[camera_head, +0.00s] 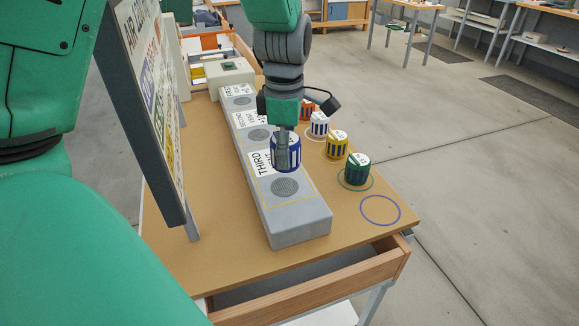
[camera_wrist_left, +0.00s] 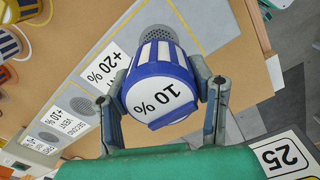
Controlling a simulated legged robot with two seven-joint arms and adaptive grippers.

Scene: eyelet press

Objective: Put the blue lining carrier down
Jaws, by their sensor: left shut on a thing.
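The blue lining carrier (camera_head: 292,158) is a blue and white drum held over the third station of the long grey block (camera_head: 299,225). My left gripper (camera_head: 283,150) is shut on it from above. In the left wrist view the blue carrier (camera_wrist_left: 158,82) sits between both fingers of the left gripper (camera_wrist_left: 160,76), its lid reading "10 %". A round vent (camera_head: 285,187) marked by a yellow outline shows just in front of the carrier, and the vent also shows beyond it in the wrist view (camera_wrist_left: 158,35). The carrier looks raised above the block. My right gripper is not in view.
Green (camera_head: 357,170), yellow (camera_head: 337,145), white (camera_head: 319,124) and orange (camera_head: 306,110) carriers stand in a row right of the block. An empty blue ring (camera_head: 380,210) lies at the table's right corner. A lettered board (camera_head: 150,90) stands left; an open drawer (camera_head: 315,290) juts out in front.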

